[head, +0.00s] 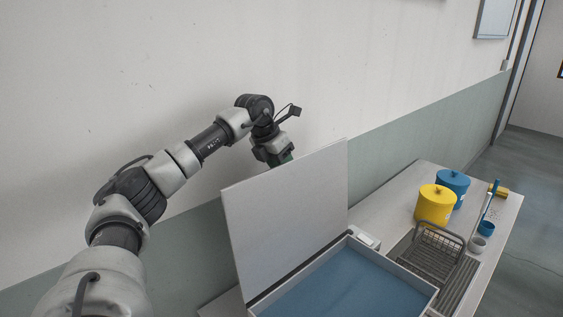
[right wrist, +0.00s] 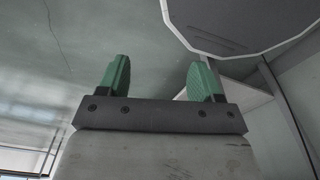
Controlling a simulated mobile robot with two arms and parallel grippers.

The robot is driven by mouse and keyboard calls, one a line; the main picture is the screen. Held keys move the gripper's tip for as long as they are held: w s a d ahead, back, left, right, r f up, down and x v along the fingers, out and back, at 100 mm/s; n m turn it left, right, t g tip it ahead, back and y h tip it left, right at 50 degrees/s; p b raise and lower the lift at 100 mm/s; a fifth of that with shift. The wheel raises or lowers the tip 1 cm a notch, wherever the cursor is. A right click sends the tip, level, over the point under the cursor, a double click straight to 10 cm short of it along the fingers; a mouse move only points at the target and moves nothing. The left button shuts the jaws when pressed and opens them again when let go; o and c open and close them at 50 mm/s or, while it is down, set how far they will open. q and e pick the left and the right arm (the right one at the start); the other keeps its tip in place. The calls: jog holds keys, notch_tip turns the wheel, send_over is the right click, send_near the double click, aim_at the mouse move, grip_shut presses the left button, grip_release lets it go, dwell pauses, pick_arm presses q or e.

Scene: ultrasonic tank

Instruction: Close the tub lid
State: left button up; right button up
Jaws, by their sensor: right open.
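The tub lid (head: 289,212) is a flat pale panel standing raised along the tub's wall-side edge in the head view. The tub (head: 414,305) is a white-rimmed rectangular tank holding blue liquid (head: 345,288), and its top is uncovered. My left arm reaches across from the left, with my left gripper (head: 281,158) behind the lid's upper edge.
The bench (head: 383,211) continues right of the tub. It carries a wire basket (head: 438,252) on a ribbed drainer (head: 459,284), a yellow canister (head: 434,206), a blue canister (head: 453,186) and small cups. The wall (head: 130,60) is close behind the lid and my left arm.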

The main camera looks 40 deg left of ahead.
pick_arm(q)
jog(key=shift+d, duration=0.15)
jog(key=shift+f, duration=0.1)
jog(key=shift+c, duration=1.6)
grip_shut()
pick_arm(e)
jog(key=shift+s+d, duration=0.6)
jog(key=shift+s, duration=0.25)
jog(key=shift+w, duration=0.1)
pick_arm(q)
jog(key=shift+d, duration=0.1)
pick_arm(e)
jog(key=shift+w+d, duration=0.1)
